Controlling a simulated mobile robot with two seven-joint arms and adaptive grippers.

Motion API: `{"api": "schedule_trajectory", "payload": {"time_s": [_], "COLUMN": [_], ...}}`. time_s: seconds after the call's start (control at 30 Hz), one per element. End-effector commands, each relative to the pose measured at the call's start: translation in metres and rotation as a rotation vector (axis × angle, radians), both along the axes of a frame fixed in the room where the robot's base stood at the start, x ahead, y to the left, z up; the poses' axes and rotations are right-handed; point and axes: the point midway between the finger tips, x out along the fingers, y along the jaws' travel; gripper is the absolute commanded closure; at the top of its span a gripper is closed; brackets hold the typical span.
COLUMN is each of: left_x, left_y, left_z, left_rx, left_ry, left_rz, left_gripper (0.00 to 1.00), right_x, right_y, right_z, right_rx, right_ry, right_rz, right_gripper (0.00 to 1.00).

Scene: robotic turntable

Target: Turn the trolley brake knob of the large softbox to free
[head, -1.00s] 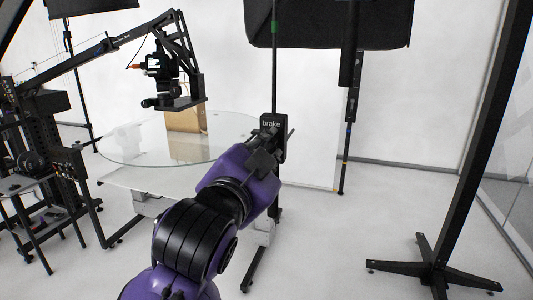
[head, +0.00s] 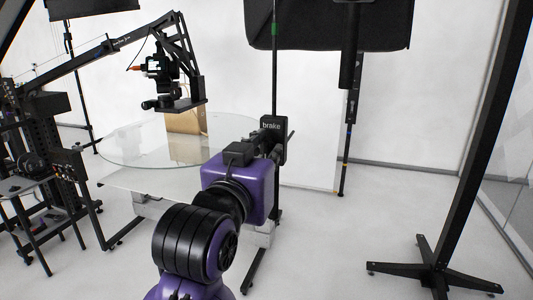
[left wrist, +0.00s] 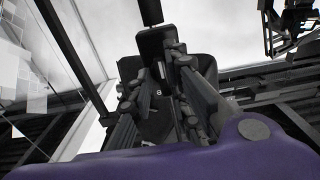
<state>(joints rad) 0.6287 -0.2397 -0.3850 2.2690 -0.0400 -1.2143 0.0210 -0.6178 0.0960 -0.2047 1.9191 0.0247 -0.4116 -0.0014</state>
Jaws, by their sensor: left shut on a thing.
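The black brake box (head: 272,124), labelled "brake", sits on the dark upright stand below the large black softbox (head: 330,24). My left gripper (head: 268,149) is against the box's near face, partly hidden behind my purple wrist. In the left wrist view my left gripper (left wrist: 160,95) has its two fingers closed in on a dark part in front of the box. I take this part as the brake knob; it is mostly hidden between the fingers, and its setting cannot be read. My right gripper is in neither view.
A black stand with a crossed foot (head: 436,265) is at right. The floor between is clear.

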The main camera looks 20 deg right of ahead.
Motion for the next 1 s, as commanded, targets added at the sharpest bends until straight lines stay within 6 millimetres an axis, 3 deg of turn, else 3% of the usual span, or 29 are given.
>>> {"api": "schedule_trajectory", "payload": {"time_s": [0.5,0.53,0.6,1.0], "left_x": [-0.001,-0.001,-0.0009,-0.0072], "left_y": [-0.0014,-0.0014,-0.0013,0.004], "left_z": [0.0003,0.0001,-0.0003,-0.0013], "left_rx": [-0.017,-0.017,-0.016,-0.014], "left_ry": [0.01,0.01,0.011,0.012], "left_rz": [-0.004,-0.004,-0.004,-0.002], "left_gripper": [1.0,0.79,0.71,0.71], "right_x": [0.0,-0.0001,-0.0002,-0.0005], "right_y": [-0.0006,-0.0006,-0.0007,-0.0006], "right_z": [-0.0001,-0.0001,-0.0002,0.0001], "right_rx": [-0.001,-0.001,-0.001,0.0], "right_ry": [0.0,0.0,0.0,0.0], "right_rz": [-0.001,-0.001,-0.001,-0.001], "right_gripper": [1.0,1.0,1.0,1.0]}}
